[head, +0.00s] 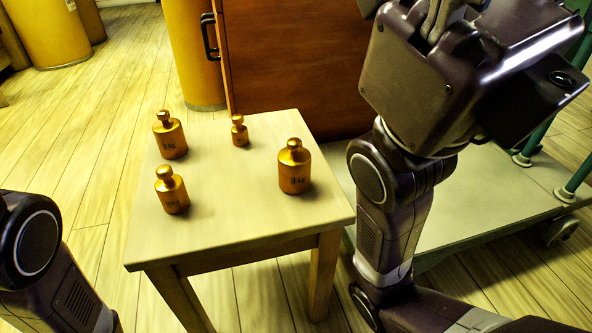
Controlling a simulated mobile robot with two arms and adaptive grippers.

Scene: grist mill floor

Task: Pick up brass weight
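Several brass weights with knobs on top stand upright on a small wooden table (235,215). The largest-looking brass weight (294,172) is at the right of the tabletop. The smallest brass weight (240,134) is at the back middle. Another brass weight (170,138) is at the back left, and one more brass weight (172,194) is at the front left. My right gripper (440,18) is at the top right, raised and apart from the weights; its fingertips are not clearly visible. My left arm shows at the lower left, but its gripper is out of view.
A reddish-brown cabinet (290,65) stands just behind the table. Yellow drums (48,32) stand at the back left, with another yellow cylinder (190,55) by the cabinet. A flat wheeled cart (490,190) is at the right. The plank floor (80,130) on the left is clear.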

